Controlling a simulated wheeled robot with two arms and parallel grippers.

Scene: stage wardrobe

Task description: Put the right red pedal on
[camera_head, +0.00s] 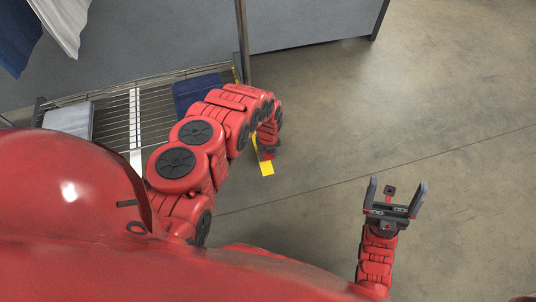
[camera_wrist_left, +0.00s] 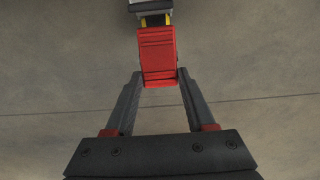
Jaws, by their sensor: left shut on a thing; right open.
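The red pedal (camera_wrist_left: 157,55) is a ribbed red block at the top centre of the left wrist view. Its far end meets a grey and yellow fitting (camera_wrist_left: 153,17), cut off by the picture's top edge. My left gripper (camera_wrist_left: 158,78) has one finger on each side of the pedal's near end and is shut on it. In the head view my left arm bends down to the floor near a yellow piece (camera_head: 267,168); the pedal cannot be made out clearly there. My right gripper (camera_head: 396,190) is open and apart, over bare floor at the lower right.
A wire rack (camera_head: 117,122) with folded blue cloth (camera_head: 196,92) and grey cloth (camera_head: 70,120) stands left of and behind my left arm. A metal post (camera_head: 243,45) rises at its corner. A grey panel (camera_head: 310,22) stands behind. The floor on the right is clear.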

